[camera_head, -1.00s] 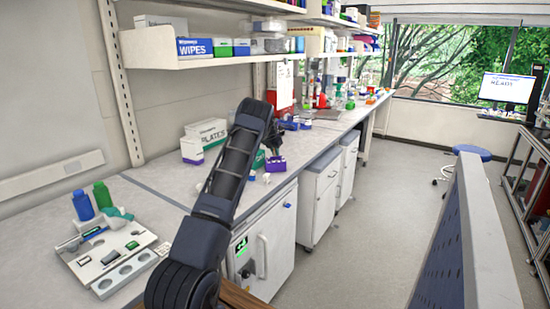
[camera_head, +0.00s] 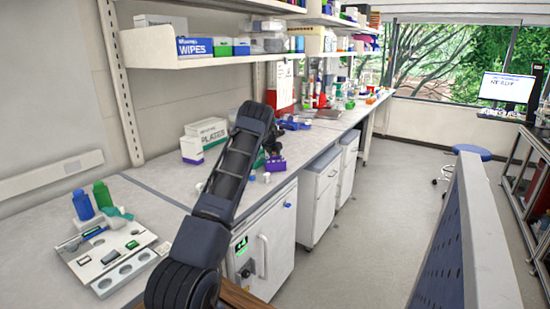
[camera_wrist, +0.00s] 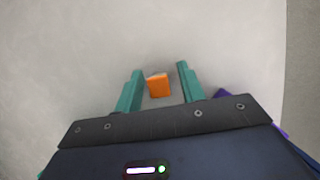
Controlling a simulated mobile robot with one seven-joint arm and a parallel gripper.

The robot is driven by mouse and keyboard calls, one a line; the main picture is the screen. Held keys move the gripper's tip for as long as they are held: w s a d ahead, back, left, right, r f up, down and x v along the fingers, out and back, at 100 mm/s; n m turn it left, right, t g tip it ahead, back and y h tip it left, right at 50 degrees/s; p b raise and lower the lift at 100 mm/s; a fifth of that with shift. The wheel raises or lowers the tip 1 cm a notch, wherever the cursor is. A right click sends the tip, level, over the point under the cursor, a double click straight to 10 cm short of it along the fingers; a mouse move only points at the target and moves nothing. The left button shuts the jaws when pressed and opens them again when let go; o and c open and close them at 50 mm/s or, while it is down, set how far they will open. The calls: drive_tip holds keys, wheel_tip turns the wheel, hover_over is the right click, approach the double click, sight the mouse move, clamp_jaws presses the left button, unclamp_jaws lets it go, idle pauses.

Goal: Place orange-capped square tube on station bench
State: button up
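The orange-capped square tube (camera_wrist: 159,86) shows in the wrist view as an orange square cap with a thin pale edge, against the pale bench top (camera_wrist: 80,60). My gripper (camera_wrist: 160,80) has its two teal fingers apart, one on each side of the cap, with a visible gap on both sides. It is open. Whether the tube's base rests on the bench is hidden under the cap. In the head view my forearm covers most of the gripper, and I cannot make out the tube there.
A purple rack (camera_head: 276,164) stands close by the gripper near the bench's front edge. A PLATES box (camera_head: 206,136) is behind my forearm. A tray with round wells (camera_head: 112,258) and blue and green bottles (camera_head: 103,195) are at the left. Shelves overhang the bench.

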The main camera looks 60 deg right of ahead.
drive_tip(key=v, duration=1.2)
